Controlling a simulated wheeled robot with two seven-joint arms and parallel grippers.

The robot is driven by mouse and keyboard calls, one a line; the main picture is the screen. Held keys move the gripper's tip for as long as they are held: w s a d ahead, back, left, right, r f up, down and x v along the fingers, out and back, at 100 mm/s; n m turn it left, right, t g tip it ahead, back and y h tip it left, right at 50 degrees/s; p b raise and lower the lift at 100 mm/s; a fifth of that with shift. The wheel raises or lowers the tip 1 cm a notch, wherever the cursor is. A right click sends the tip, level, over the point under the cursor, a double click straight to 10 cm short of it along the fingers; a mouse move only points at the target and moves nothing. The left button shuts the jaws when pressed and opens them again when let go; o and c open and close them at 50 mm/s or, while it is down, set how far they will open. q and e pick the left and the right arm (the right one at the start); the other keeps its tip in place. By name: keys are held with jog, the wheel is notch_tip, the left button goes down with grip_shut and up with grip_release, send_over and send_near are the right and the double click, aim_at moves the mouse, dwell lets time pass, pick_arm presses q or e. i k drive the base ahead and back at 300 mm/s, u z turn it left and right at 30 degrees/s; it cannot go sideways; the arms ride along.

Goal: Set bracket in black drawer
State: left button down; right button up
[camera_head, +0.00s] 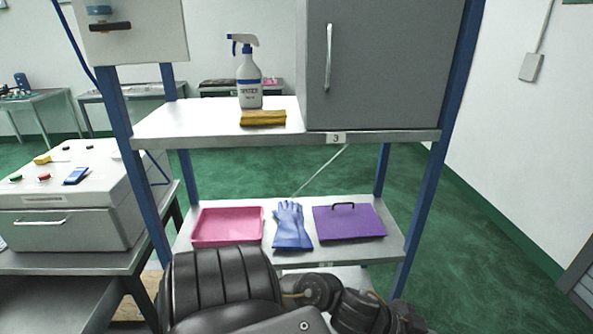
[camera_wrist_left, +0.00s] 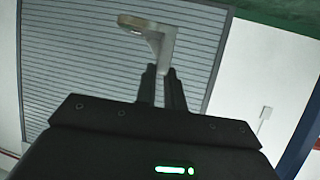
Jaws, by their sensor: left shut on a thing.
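The bracket (camera_wrist_left: 168,42) is a pale metal L-shaped piece with a hole in its flat arm. It shows in the left wrist view, with its lower leg between the fingertips of my left gripper (camera_wrist_left: 162,72). That gripper is shut on it and holds it up in front of a grey slatted panel. The head view shows neither the bracket nor a gripper, only black arm links of mine along the bottom. I see no black drawer in either view. My right gripper is not in view.
A shelf rack (camera_head: 160,130) stands ahead with blue posts, a grey cabinet (camera_head: 380,70), a spray bottle (camera_head: 249,85) and a yellow cloth (camera_head: 263,118). Its lower shelf holds a pink tray (camera_head: 199,240), blue gloves (camera_head: 291,228) and a purple panel (camera_head: 350,224). A grey-fronted drawer unit (camera_head: 60,235) stands left.

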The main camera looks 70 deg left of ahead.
aim_at(28, 313)
jog(key=u, duration=3.6)
jog(key=i, duration=1.65)
